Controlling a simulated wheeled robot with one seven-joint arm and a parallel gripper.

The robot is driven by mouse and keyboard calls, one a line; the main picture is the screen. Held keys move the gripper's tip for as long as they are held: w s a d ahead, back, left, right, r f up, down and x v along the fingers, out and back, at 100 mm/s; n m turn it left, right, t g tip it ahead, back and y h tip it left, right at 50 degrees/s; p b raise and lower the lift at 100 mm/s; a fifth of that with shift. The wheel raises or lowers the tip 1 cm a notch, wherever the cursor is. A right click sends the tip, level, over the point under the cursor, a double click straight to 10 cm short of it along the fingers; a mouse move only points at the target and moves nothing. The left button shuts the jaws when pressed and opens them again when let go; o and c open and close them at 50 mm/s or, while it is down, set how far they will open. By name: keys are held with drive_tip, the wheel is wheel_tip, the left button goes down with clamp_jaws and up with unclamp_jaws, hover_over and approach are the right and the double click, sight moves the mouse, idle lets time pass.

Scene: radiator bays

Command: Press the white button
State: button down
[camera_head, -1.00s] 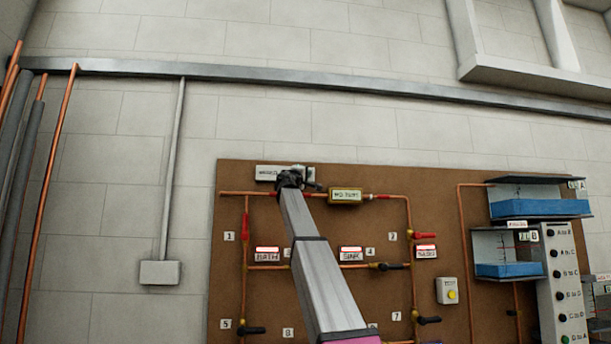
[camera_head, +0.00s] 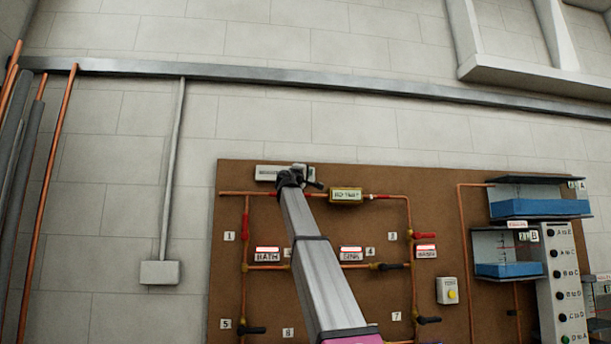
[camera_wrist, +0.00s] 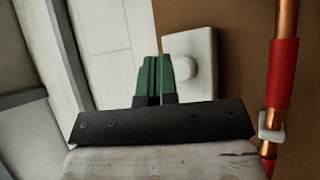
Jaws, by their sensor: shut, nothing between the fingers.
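The white button (camera_wrist: 187,68) is a round knob on a white square plate (camera_wrist: 205,45) fixed to the brown board, seen in the wrist view. My gripper (camera_wrist: 153,62) has green fingers, shut together with nothing between them. The fingertips show just left of the button and overlap the plate's left edge. I cannot tell whether they touch it.
A copper pipe with a red sleeve (camera_wrist: 282,75) runs right of the plate. The brown board (camera_head: 340,225) carries pipes, valves and a yellow box (camera_head: 345,195).

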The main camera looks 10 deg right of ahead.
drive_tip(key=s, duration=0.4)
drive_tip(key=shift+s, duration=0.15)
idle(0.9)
